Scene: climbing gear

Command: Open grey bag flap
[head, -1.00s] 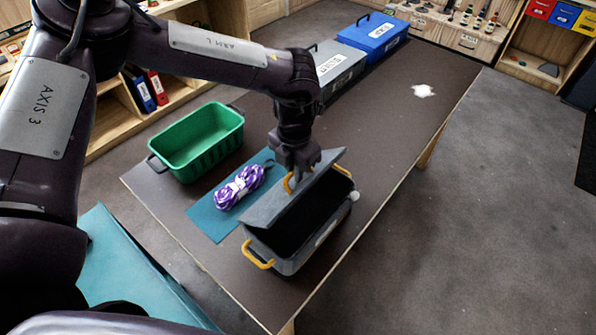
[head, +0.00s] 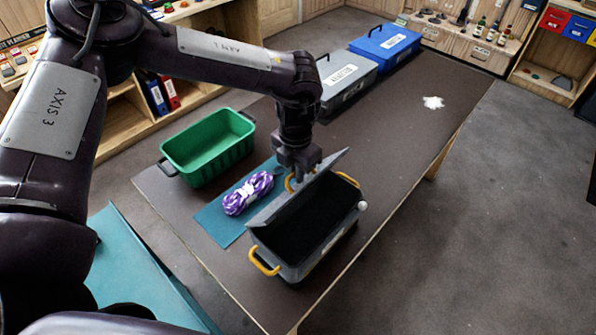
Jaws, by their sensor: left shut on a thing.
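The grey bag (head: 292,266) stands on the dark table, with yellow handles at its ends. Its grey flap (head: 273,207) is hinged up along the left side and stands steeply, with the dark inside of the bag showing. My left gripper (head: 293,180) is at the far upper part of the flap, shut on the yellow handle of the flap (head: 289,183). The fingertips are partly hidden by the flap. My right gripper is not in view.
A purple rope bundle (head: 248,193) lies on a teal mat (head: 213,222) left of the bag. A green crate (head: 208,147) stands behind. Grey (head: 347,84) and blue (head: 385,45) boxes stand at the far end. The table's right side is mostly clear.

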